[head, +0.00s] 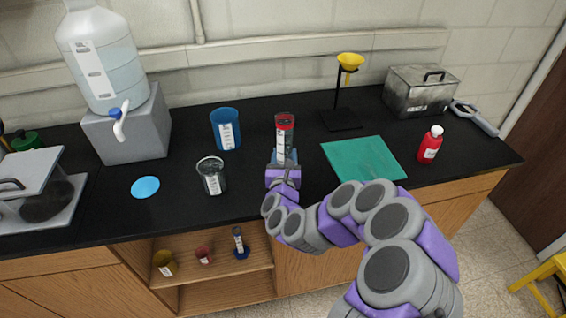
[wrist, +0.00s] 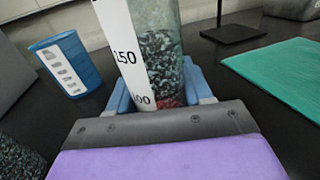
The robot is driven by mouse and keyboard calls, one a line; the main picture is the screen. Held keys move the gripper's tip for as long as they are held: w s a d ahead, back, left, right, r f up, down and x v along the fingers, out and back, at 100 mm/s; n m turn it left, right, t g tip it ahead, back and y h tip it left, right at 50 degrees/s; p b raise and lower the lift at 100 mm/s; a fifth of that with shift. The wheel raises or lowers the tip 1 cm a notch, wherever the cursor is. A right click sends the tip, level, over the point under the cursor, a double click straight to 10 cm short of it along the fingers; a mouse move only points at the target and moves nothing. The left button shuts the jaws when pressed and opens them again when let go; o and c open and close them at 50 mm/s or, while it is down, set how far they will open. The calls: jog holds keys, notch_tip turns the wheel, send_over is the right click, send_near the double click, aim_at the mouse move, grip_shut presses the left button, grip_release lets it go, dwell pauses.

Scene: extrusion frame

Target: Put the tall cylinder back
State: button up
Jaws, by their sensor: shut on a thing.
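A tall clear cylinder (head: 285,128) with a white label and red near its top is upright over the black counter. My gripper (head: 283,162) is shut on its lower part. In the wrist view the cylinder (wrist: 160,50) stands between the blue fingers, with dark green and red grains inside and marks on its label. Its bottom is hidden behind my gripper, so I cannot tell whether it touches the counter.
A blue cup (head: 225,129) and a grey beaker (head: 211,176) stand left, near a blue disc (head: 145,187). A green mat (head: 363,158), funnel stand (head: 341,120) and red bottle (head: 430,145) are right. The shelf below (head: 222,265) holds small vessels, including a blue-based cylinder (head: 239,243).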

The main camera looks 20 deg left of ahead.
jog(key=shift+a+f, duration=0.1)
jog(key=shift+f, duration=0.8)
jog(key=shift+a+f, duration=0.1)
jog(key=shift+a, duration=0.35)
jog(key=o, duration=0.8)
jog(key=shift+a+f, duration=0.15)
jog(key=shift+a, duration=0.3)
jog(key=o, duration=0.3)
jog(key=shift+d, duration=0.4)
jog(key=shift+d+r, duration=0.2)
jog(key=shift+d, duration=0.15)
jog(key=shift+s+a+f, duration=0.15)
jog(key=shift+s+a, duration=0.2)
jog(key=shift+s, duration=0.05)
jog(key=v, duration=0.5)
jog(key=shift+s+d+p, duration=0.2)
jog(key=shift+d+p, duration=0.2)
jog(key=shift+s+d+r+p, duration=0.1)
jog(key=shift+s+r+p, duration=0.25)
jog(key=shift+p, duration=0.9)
jog(key=p, duration=0.1)
jog(key=s+p, duration=0.1)
jog(key=p, duration=0.1)
jog(key=shift+a+f, duration=0.1)
jog(key=shift+a, duration=0.1)
jog(key=p+v, duration=0.3)
jog(key=p, duration=0.2)
jog(key=shift+d+f, duration=0.2)
jog(key=shift+s+p, duration=0.5)
jog(key=shift+p, duration=0.3)
